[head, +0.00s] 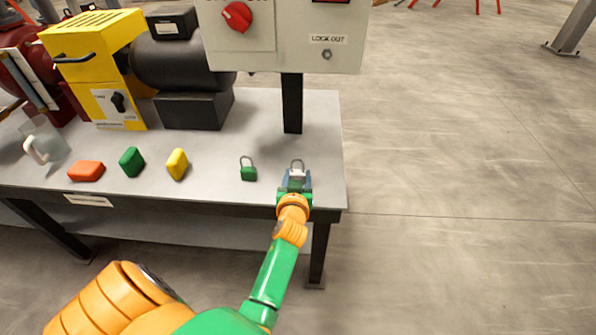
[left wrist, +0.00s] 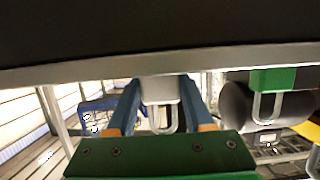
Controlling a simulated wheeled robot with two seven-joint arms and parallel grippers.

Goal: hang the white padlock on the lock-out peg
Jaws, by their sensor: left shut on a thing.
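The white padlock (head: 297,171) stands with its grey shackle upward near the table's right front corner. My left gripper (head: 296,181) is shut on its body, with a finger on each side. In the left wrist view the white padlock (left wrist: 160,90) shows between the two blue fingers, close to the table surface; whether it touches the table I cannot tell. The lock-out peg (head: 327,54) is a small round grey piece under the LOCK OUT label on the pale panel, above and behind the gripper. My right gripper is out of view.
A green padlock (head: 248,170) stands just left of the gripper. The black post (head: 292,105) holds up the panel (head: 285,55). The floor at right is clear.

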